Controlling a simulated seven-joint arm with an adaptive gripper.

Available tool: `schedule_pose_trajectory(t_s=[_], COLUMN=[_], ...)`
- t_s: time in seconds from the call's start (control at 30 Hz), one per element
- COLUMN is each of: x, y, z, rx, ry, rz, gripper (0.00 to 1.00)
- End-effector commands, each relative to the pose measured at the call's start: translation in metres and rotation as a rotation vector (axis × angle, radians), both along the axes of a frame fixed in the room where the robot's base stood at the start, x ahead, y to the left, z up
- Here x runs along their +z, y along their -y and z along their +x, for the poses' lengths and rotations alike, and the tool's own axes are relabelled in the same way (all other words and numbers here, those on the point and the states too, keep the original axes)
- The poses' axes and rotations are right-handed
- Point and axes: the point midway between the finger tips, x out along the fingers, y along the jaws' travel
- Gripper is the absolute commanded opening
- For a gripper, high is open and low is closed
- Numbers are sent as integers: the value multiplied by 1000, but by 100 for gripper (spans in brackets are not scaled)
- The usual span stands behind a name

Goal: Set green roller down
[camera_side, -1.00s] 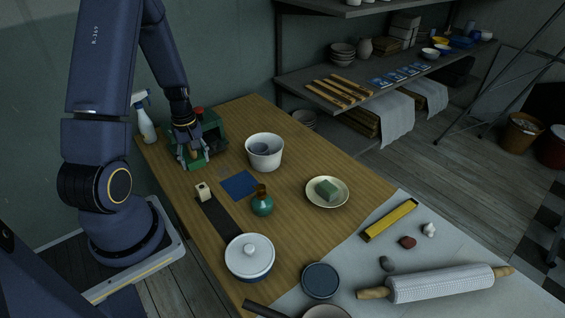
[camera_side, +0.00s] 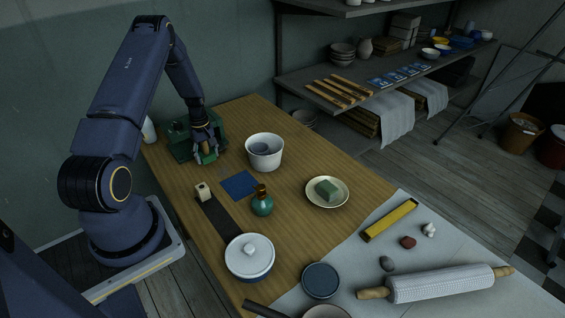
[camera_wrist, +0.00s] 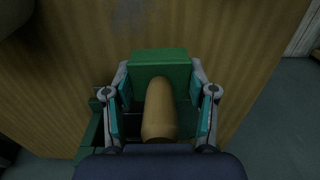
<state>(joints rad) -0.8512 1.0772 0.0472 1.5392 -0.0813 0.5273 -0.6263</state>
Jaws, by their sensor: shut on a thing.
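The green roller (camera_wrist: 160,66) shows in the wrist view as a green block with a tan wooden handle, between my two fingers. My gripper (camera_wrist: 160,100) is shut on it. In the side view the green roller (camera_side: 208,157) hangs under my gripper (camera_side: 205,148), just right of the green crate. Whether it touches the table is hard to tell. A flat blue square (camera_side: 239,185) lies on the table to the front right of my gripper.
The green crate (camera_side: 178,146) stands at the back left, partly hidden by my arm. A white pot (camera_side: 264,152) stands close to the right. A teal bottle (camera_side: 262,204), a small cream block (camera_side: 202,192) and a lidded pot (camera_side: 249,258) stand nearer the front.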

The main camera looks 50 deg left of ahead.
Motion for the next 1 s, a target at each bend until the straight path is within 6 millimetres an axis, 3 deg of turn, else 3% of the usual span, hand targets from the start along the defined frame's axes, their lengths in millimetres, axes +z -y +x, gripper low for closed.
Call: schedule_pose_trajectory(t_s=[0.2,0.73,0.87,1.0], x=[-31,-40,-45,-48], y=[-2,-1,-1,0], z=[2,2,1,0], rx=[2,0,0,0], ry=[0,0,-2,-4], rz=[-1,0,-2,-3], gripper=[21,21,2,0])
